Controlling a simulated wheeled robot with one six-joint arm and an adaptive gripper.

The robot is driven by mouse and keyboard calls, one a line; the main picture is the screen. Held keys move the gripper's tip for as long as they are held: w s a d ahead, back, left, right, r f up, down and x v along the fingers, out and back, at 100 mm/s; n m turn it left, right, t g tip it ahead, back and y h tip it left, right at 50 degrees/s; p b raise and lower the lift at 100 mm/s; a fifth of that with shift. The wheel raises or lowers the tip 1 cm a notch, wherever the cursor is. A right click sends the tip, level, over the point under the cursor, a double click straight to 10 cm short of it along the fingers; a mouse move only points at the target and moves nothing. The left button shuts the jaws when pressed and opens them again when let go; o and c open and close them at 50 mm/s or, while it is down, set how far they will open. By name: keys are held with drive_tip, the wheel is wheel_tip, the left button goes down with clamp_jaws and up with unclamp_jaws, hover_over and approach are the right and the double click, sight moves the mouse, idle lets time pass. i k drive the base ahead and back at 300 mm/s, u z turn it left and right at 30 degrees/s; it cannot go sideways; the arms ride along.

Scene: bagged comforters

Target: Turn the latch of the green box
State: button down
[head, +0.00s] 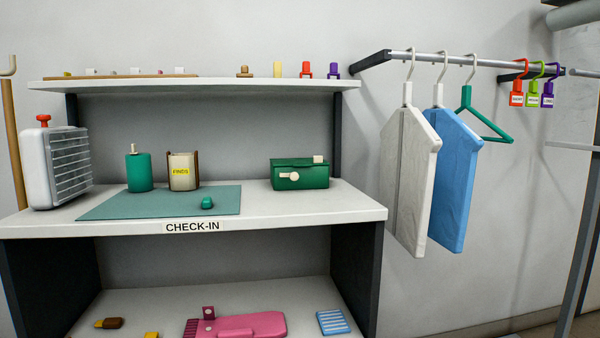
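The green box (313,179) sits at the right end of the white middle shelf, beyond the teal mat. Its cream latch (289,177) is on the front face, a round knob with a short bar lying roughly level. A small cream block (318,159) shows at the right of the lid's top. The lid looks closed. My gripper is not in the view, so its state does not show.
The CHECK-IN shelf (350,208) also bears a teal mat (120,205), teal canister (139,172), FINDS cup (183,178) and white slatted case (54,165). An upper shelf (230,86) overhangs. Bagged garments (408,180) hang right. The shelf before the box is clear.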

sight(294, 175)
drive_tip(key=z, duration=1.85)
drive_tip(key=k, duration=1.1)
drive_tip(key=u, duration=1.55)
drive_tip(key=i, duration=0.5)
drive_tip(key=u, duration=0.05)
